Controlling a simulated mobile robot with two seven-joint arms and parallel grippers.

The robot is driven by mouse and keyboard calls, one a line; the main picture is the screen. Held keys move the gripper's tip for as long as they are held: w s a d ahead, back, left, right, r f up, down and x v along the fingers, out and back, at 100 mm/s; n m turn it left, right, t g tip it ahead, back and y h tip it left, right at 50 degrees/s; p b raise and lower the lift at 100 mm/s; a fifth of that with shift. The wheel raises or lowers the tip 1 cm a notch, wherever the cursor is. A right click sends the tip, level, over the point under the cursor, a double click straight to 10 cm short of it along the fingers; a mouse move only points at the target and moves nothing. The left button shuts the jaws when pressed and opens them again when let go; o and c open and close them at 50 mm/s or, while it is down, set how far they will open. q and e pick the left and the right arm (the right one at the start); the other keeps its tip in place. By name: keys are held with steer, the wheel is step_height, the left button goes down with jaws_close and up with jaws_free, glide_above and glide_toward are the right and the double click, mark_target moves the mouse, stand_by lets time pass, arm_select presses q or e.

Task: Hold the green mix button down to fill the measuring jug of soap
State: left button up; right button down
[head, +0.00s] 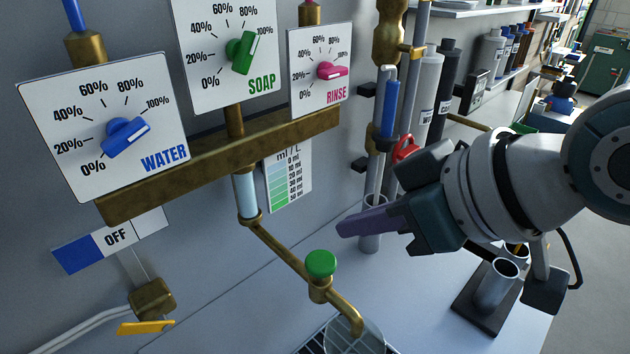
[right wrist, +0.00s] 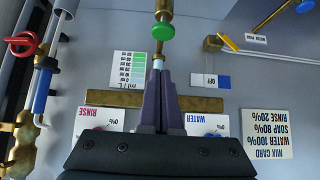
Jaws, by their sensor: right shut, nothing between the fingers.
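The green mix button (head: 320,263) is a round cap on the brass pipe that slopes down from the sight tube; it also shows in the right wrist view (right wrist: 161,31). The clear measuring jug (head: 372,338) is under the spout at the bottom edge, partly cut off; its fill level cannot be made out. My right gripper (head: 343,228) is shut and empty, apart from the button and above and right of it in the head view. In the right wrist view its fingertips (right wrist: 158,74) point toward the button. My left gripper is not in view.
Water (head: 125,137), soap (head: 241,53) and rinse (head: 332,71) dials sit above a brass bar (head: 220,165). A yellow-handled valve (head: 146,327) is at lower left. A blue-handled tube (head: 390,108) and a small cup stand (head: 487,296) are near my right arm. The mix card (right wrist: 267,134) is on the wall.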

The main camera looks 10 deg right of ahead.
mark_target(331, 266)
steer(key=x, duration=0.4)
steer(key=shift+w+a+f, duration=0.15)
steer(key=shift+w+f, duration=0.1)
steer(key=shift+f, duration=0.05)
step_height(331, 266, down, 3)
steer(key=shift+f, duration=0.4)
step_height(331, 266, down, 2)
steer(key=shift+f+b, duration=0.1)
steer(key=shift+b, duration=0.65)
steer(key=shift+s, duration=0.1)
